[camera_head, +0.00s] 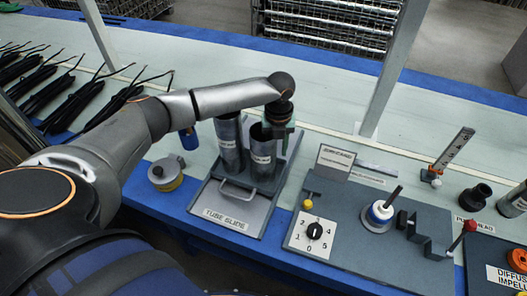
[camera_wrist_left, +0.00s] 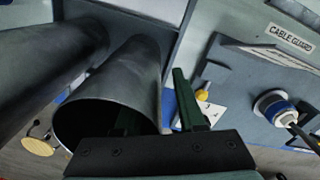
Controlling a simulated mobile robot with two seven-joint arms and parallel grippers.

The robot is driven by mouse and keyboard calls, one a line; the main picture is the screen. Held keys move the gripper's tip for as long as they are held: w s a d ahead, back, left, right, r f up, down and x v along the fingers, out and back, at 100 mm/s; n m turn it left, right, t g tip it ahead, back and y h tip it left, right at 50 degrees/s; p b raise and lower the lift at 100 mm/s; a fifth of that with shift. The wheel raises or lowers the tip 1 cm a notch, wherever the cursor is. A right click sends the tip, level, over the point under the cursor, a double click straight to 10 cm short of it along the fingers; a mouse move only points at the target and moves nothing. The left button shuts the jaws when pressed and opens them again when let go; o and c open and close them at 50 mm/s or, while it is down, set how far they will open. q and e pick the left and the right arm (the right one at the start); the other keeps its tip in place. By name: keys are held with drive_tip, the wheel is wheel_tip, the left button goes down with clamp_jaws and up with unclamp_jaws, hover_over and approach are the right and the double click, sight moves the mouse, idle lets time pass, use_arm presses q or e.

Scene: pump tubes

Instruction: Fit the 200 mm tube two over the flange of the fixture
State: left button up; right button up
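Two dark grey tubes with white labels stand upright side by side on the tube slide (camera_head: 228,213): a left tube (camera_head: 228,150) and a right tube (camera_head: 262,158). The label text is too small to read, so I cannot tell which is tube two. My left gripper (camera_head: 279,121) is at the top of the right tube. In the left wrist view, one green finger reaches into the mouth of this tube (camera_wrist_left: 135,75) and the other is outside its wall, with a gap visible, so the gripper (camera_wrist_left: 158,112) looks open. A blue-and-white flanged piece (camera_head: 377,215) with a dark rod stands on a grey plate.
A dial panel (camera_head: 314,236) and a grey zigzag bracket (camera_head: 419,232) share the plate. A sign (camera_head: 336,159) stands behind. A round gauge-like item (camera_head: 165,173) is left of the slide.

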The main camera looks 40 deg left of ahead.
use_arm(q)
drive_tip(key=shift+f, duration=0.15)
clamp_jaws()
idle(1.4)
